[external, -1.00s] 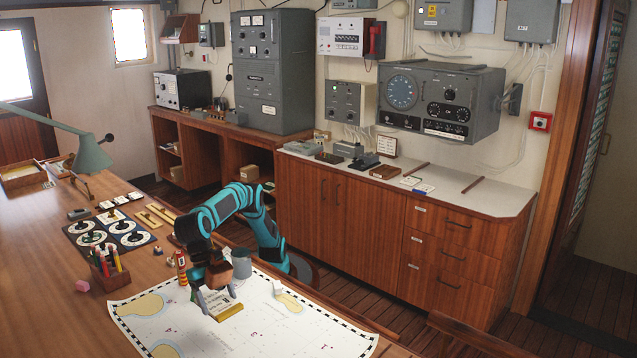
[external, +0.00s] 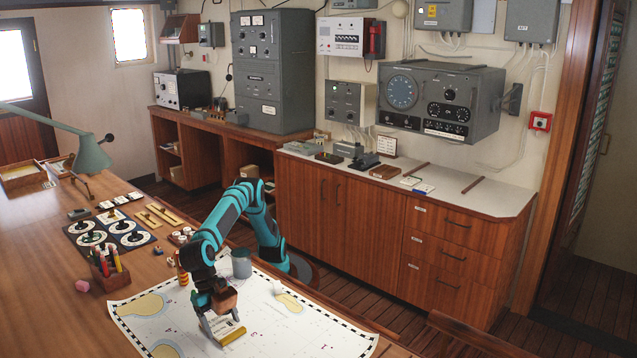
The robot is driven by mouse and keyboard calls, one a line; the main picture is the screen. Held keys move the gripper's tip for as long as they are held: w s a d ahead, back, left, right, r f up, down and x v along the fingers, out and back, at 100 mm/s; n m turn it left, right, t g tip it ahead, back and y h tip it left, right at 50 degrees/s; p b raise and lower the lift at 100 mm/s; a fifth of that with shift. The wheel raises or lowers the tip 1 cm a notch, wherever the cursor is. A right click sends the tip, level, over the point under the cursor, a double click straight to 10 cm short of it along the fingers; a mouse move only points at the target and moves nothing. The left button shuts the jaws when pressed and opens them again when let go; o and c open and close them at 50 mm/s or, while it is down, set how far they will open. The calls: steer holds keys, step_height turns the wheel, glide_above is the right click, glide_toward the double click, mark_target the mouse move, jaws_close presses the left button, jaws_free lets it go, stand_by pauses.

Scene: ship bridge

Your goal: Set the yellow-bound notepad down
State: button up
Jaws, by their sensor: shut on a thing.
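The yellow-bound notepad (external: 232,336) is a small pale pad with a yellow strip along its near edge. My gripper (external: 217,318) points down and is shut on it, covering part of its left and far side. The pad is over the middle of the white nautical chart (external: 277,328) on the wooden desk. It is very low over the chart or touching it; I cannot tell which.
The right part of the chart is mostly clear.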

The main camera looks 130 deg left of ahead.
steer(key=shift+f, duration=0.1)
steer(key=o, duration=1)
steer(key=v, duration=1.2)
